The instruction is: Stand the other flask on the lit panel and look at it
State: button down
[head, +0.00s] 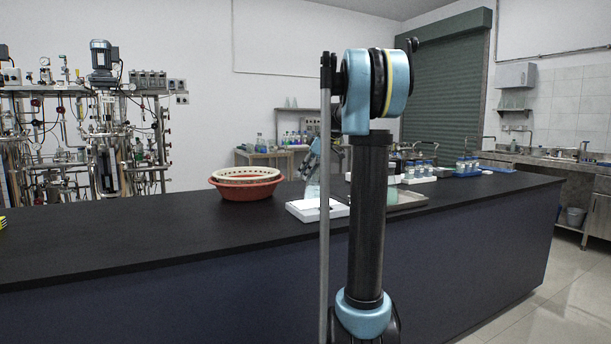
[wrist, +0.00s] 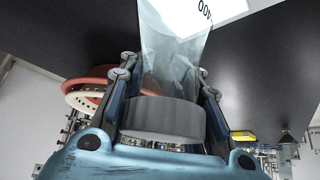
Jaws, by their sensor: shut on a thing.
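My gripper (wrist: 163,80) is shut on a clear flask (wrist: 172,38) with a wide grey cap (wrist: 162,117); the fingers lie on both sides of it. In the head view my gripper (head: 316,150) points down and the flask (head: 312,188) hangs upright below it, partly behind my arm. The flask's bottom is over or on a white panel (head: 300,212) on the black bench; I cannot tell whether it touches. The panel (wrist: 190,8) looks bright in the wrist view, with dark figures on it. A pale green vessel (head: 391,194), perhaps another flask, is partly hidden by my arm.
A red basin (head: 246,192) with a pale ring in it stands left of the panel. A metal tray (head: 408,203) lies to the right. Blue-capped bottles (head: 467,165) stand farther right.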

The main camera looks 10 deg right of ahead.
aim_at(321, 178)
jog(key=c, duration=1.2)
grip_release()
jog(key=v, duration=1.2)
jog(key=shift+r, duration=0.1)
